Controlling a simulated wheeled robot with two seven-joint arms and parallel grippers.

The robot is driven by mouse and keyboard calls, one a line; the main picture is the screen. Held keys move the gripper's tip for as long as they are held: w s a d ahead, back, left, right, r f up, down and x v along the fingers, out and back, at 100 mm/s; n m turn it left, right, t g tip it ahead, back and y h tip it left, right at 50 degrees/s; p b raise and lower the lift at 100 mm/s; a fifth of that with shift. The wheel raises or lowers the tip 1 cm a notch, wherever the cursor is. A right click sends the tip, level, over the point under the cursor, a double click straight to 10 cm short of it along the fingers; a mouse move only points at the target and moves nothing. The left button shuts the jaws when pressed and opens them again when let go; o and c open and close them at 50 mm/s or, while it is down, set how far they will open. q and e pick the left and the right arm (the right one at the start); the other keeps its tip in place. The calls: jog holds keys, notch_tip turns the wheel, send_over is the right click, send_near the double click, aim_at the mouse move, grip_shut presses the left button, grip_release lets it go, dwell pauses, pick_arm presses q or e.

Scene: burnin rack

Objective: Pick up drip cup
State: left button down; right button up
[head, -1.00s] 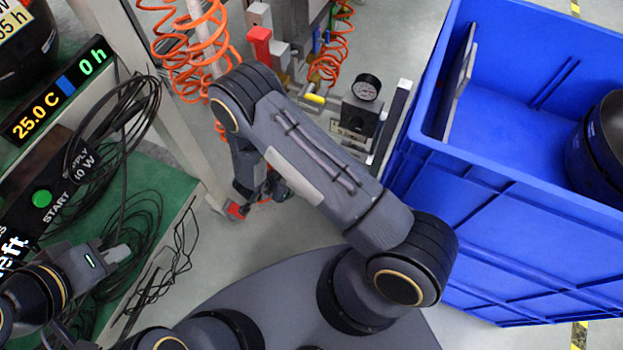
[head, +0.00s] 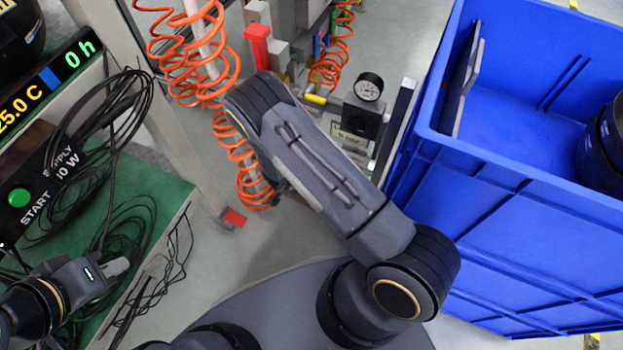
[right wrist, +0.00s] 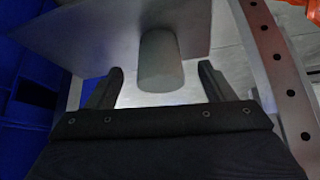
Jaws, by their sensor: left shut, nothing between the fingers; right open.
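A plain grey-green cylinder (right wrist: 160,62), which looks like the drip cup, shows in the right wrist view below a flat metal plate. I cannot tell whether it touches the plate. My right gripper (right wrist: 161,70) is open, with one finger to each side of the cylinder's lower end in the picture and visible gaps between. In the head view my right forearm hides that gripper, and I cannot make out the cup there. My left gripper (head: 118,267) is shut and empty at the lower left, over the green bench.
Orange coiled hoses (head: 205,60) hang near a metal post. A pressure gauge (head: 369,87) is at the back. Loose black cables (head: 110,215) cover the green bench top (head: 165,190) at the left.

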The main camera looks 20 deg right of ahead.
jog(key=b+x, duration=0.1)
jog(key=x, duration=0.1)
jog(key=b+x, duration=0.1)
jog(key=x, duration=0.2)
jog(key=shift+w+d+r, duration=0.1)
jog(key=shift+d+r, duration=0.15)
jog(key=shift+d, duration=0.1)
jog(key=shift+w+d+f+b, duration=0.15)
jog(key=shift+d+f+b, duration=0.1)
jog(key=shift+b, duration=0.05)
jog(key=shift+c, duration=0.2)
jog(key=c, duration=1.1)
jog(key=shift+r, duration=0.1)
